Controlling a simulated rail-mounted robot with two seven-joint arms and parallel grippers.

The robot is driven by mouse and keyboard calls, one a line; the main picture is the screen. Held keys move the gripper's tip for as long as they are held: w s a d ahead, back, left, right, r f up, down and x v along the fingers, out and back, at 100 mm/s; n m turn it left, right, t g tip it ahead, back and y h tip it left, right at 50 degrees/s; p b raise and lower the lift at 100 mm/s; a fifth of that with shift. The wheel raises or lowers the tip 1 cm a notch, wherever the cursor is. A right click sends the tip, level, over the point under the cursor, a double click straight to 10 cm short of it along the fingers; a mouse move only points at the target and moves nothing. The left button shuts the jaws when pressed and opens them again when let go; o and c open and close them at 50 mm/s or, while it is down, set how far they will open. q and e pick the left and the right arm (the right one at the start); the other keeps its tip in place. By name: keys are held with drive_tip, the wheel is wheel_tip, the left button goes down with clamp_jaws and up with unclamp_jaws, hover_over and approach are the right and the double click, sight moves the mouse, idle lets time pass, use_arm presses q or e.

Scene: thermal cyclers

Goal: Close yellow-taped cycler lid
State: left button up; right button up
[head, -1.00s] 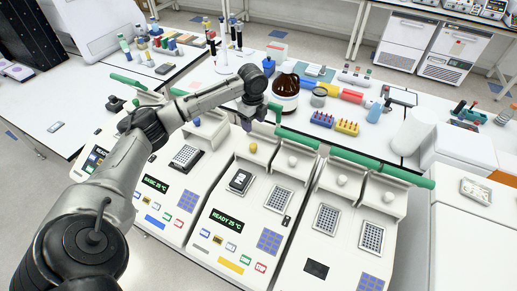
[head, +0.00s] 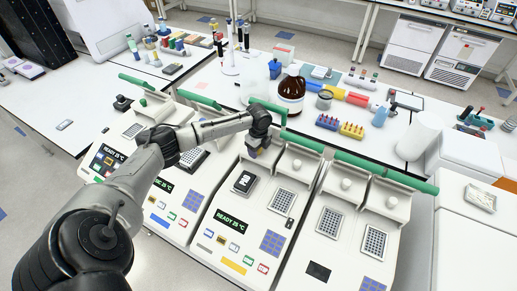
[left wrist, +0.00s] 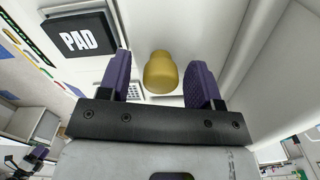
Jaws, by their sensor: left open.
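The yellow-taped cycler (head: 209,250) stands in the middle of the row, with a yellow tape strip (head: 233,267) on its front and a "READY 25 °C" display. Its lid part (head: 270,136) stands raised at the back under a green bar. My left gripper (head: 252,152) is at this lid, covering its yellow knob in the head view. In the left wrist view, the yellow knob (left wrist: 161,72) sits between the open purple fingers (left wrist: 160,84), with gaps at both sides. A black pad (head: 243,181) lies on the block below; it also shows in the wrist view (left wrist: 80,40).
Neighbouring cyclers (head: 318,269) stand close on both sides, with raised lids and green bars. My left arm crosses above the cyclers on the left.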

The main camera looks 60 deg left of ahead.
use_arm(q)
drive_tip(key=shift+f, duration=0.15)
drive_tip(key=shift+c, duration=0.4)
clamp_jaws()
